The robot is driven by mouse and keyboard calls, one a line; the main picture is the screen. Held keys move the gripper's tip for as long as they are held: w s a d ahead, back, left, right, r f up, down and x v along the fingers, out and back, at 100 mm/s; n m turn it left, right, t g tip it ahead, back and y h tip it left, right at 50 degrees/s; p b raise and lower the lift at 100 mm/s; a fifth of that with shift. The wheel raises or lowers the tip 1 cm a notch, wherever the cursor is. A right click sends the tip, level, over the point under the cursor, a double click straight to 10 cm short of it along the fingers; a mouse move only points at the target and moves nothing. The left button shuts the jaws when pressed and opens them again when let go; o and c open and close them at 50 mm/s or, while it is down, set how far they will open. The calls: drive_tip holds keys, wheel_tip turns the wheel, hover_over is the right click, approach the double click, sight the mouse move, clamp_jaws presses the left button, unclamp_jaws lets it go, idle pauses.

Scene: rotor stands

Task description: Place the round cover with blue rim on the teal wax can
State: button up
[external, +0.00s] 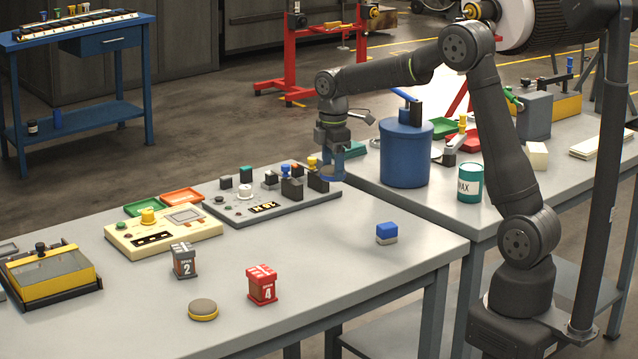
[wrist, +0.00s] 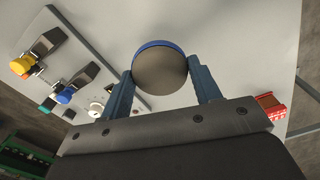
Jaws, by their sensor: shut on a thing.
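My gripper (external: 331,164) is shut on the round cover with blue rim (wrist: 160,70). In the wrist view the cover's grey-brown face and blue edge show between the two blue fingers of the gripper (wrist: 162,76). In the external view the cover (external: 331,177) is a small dark disc with a blue edge at the fingertips, held in the air near the back right corner of the front table. The teal wax can (external: 470,183) stands upright on the right table, well to the right of my gripper. It does not show in the wrist view.
A large blue drum (external: 405,155) stands between my gripper and the can. A control panel (external: 270,205) with knobs lies left of the gripper. A yellow-rimmed round cover (external: 203,310), a blue-and-white block (external: 386,233) and a red box (external: 262,286) sit on the front table.

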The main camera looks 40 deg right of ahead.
drive_tip(key=s+d+r+m, duration=0.1)
drive_tip(key=d+m, duration=0.1)
drive_tip(key=d, duration=0.6)
drive_tip(key=s+d+r+m, duration=0.1)
drive_tip(key=d+r+m, duration=0.1)
drive_tip(key=d, duration=0.6)
drive_tip(key=s+d+r+m, duration=0.3)
drive_tip(key=s+d+m, duration=0.2)
drive_tip(key=s+d, duration=0.7)
drive_tip(key=s+d+r+m, duration=0.3)
drive_tip(key=s+d+m, duration=0.4)
drive_tip(key=d, duration=0.9)
drive_tip(key=n, duration=0.1)
hover_over(472, 166)
wheel_tip(472, 166, down, 7)
drive_tip(key=shift+s+a+f, duration=0.1)
drive_tip(key=shift+a+f, duration=0.05)
drive_tip(key=shift+f, duration=2)
drive_tip(key=o, duration=0.6)
drive_tip(key=shift+f, duration=0.2)
drive_tip(key=o, duration=0.5)
drive_tip(key=shift+c, duration=0.2)
